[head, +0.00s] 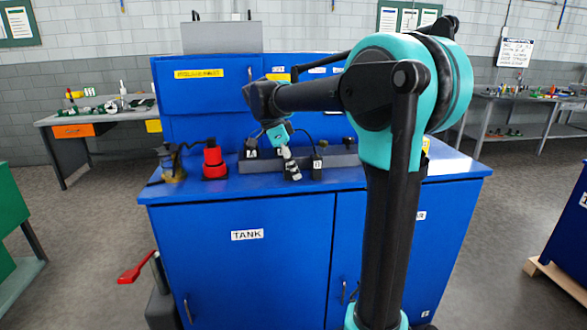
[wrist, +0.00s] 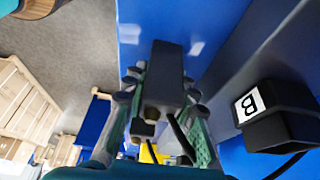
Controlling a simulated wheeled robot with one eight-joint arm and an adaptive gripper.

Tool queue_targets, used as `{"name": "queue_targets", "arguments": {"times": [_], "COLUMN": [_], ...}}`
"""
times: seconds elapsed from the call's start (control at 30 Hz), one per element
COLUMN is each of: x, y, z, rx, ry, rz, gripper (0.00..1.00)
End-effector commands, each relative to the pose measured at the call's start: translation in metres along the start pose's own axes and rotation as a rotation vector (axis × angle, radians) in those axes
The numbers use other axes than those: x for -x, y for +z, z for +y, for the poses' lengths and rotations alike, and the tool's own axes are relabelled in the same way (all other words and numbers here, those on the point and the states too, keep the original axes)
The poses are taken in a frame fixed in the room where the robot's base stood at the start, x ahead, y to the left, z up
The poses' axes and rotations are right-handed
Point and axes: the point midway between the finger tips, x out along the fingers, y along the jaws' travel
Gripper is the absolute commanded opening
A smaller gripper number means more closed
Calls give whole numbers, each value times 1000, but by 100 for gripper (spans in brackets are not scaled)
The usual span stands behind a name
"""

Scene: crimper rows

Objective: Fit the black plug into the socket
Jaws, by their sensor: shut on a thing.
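My gripper (wrist: 162,78) is shut on a black plug (wrist: 166,60), a dark block between its two fingers in the wrist view. In the head view my gripper (head: 290,165) points down over the dark rail on the blue bench. The plug cannot be made out there. A black block labelled B (wrist: 280,122) stands to the right of the held plug in the wrist view, apart from it, with a black cable. In the head view labelled black blocks stand at the rail, one on the left (head: 251,150) and one on the right (head: 317,166). I cannot make out a socket opening.
The dark rail (head: 343,159) lies along the blue bench (head: 220,190). The blue back panel (head: 205,110) rises behind. The bench front left is clear.

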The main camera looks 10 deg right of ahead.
Motion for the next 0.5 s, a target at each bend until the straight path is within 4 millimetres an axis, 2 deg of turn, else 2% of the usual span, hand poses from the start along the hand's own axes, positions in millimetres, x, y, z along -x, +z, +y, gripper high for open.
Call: {"name": "queue_targets", "arguments": {"times": [0.03, 0.17, 0.5], "x": [0, 0, 2], "y": [0, 0, -1], "z": [0, 0, 0], "rx": [0, 0, 0], "ry": [0, 0, 0], "rz": [0, 0, 0], "gripper": [30, 46, 47]}}
